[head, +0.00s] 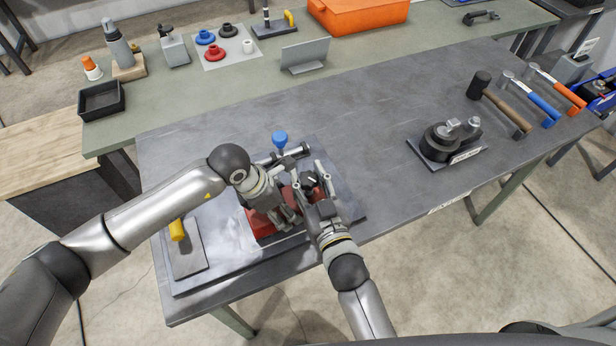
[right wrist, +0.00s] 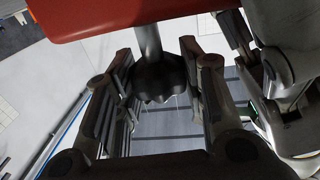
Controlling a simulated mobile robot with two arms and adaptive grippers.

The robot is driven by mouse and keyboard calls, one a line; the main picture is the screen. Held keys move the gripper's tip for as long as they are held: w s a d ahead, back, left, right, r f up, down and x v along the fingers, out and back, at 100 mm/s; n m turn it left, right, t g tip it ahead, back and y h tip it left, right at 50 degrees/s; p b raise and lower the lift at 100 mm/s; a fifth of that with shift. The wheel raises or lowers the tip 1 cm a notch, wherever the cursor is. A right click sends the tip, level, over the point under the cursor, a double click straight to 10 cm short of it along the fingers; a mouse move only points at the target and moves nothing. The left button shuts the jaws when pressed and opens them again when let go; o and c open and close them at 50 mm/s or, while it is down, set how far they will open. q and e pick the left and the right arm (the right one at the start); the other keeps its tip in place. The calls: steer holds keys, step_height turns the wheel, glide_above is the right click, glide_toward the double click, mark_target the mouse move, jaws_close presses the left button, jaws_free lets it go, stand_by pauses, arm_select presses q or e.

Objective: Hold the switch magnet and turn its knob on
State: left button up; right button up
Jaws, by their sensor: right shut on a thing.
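The switch magnet (head: 262,224) is a red block on the grey metal plate, partly hidden by my grippers. It also fills the top of the right wrist view (right wrist: 95,15). Its dark lobed knob (right wrist: 158,78) sits on a metal shaft, between the two fingers of my right gripper (right wrist: 160,95). In the head view the right gripper (head: 309,187) is at the magnet's right side, shut on the knob. My left gripper (head: 286,214) is down at the magnet's body from the left. Whether its fingers close on the block is hidden.
A blue-knobbed part (head: 280,139) stands just behind the grippers. A yellow-handled tool (head: 178,230) lies on the plate (head: 225,262) at left. A black round fixture (head: 440,146) and several hammers (head: 541,100) are at right. The tabletop's middle (head: 370,120) is clear.

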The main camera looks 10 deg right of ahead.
steer(key=shift+r, duration=0.2)
steer(key=o, duration=1)
steer(key=shift+f, duration=0.1)
steer(key=shift+s+d+f, duration=0.15)
steer(key=shift+s, duration=0.4)
steer(key=v, duration=1.1)
